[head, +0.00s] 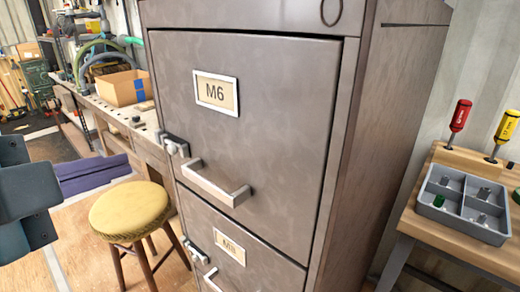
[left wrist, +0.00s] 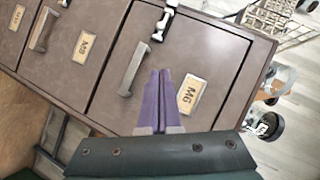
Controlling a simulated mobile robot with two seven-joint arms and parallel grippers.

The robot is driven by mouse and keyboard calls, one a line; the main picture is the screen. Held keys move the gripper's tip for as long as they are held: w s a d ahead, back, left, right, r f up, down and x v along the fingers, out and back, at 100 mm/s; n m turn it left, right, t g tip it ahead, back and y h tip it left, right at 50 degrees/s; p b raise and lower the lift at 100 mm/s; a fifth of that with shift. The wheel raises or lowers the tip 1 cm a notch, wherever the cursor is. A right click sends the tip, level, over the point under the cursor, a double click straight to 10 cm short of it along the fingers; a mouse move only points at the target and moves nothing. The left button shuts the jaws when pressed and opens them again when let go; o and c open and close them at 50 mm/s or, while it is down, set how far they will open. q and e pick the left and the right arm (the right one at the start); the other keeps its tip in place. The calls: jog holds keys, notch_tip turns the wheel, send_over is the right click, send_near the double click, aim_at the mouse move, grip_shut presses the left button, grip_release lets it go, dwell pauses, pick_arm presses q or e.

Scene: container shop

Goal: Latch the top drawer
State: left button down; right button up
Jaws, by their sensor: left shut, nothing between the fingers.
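The top drawer (head: 270,120), labelled M6, sits in a grey-brown metal cabinet and looks pushed in, with a thin dark gap around its front. Its latch (head: 172,145) is on the left edge, and its bar handle (head: 215,183) is below the label. In the left wrist view the latch (left wrist: 165,22) is at the top and the handle (left wrist: 133,70) is left of the fingers. I cannot tell whether the latch is fastened. My left gripper (head: 125,166) has purple fingers, shut and empty, left of the drawer and apart from the latch. They also show in the left wrist view (left wrist: 160,75). My right gripper is not in view.
A lower drawer (head: 245,262), with its own latch and handle, is below. A yellow-topped stool (head: 130,210) stands left of the cabinet, near my left gripper. A workbench (head: 120,115) with a cardboard box (head: 122,88) is behind. A grey tray (head: 462,230) and screwdrivers stand on a right-hand table.

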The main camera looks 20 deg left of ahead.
pick_arm(q)
jog(key=shift+w+a+f+m, duration=0.15)
jog(key=shift+w+f, duration=0.1)
jog(key=shift+w, duration=0.2)
jog(key=shift+w+d+f+m, duration=0.1)
jog(key=shift+w+f+m, duration=0.1)
jog(key=shift+w, duration=0.25)
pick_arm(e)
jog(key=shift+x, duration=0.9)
pick_arm(q)
jog(key=shift+s, duration=0.1)
send_near(182, 146)
jog(key=w+d, duration=0.2)
jog(key=d, duration=0.1)
jog(key=shift+w+a+f+b, duration=0.3)
jog(key=shift+w+a, duration=0.1)
jog(key=shift+a, duration=0.2)
jog(key=shift+w+a+f+b, duration=0.25)
jog(key=shift+w+a+f, duration=0.15)
jog(key=shift+a, duration=0.2)
jog(key=shift+w+a+f, duration=0.15)
jog(key=shift+w+a, duration=0.2)
jog(key=shift+a, duration=0.1)
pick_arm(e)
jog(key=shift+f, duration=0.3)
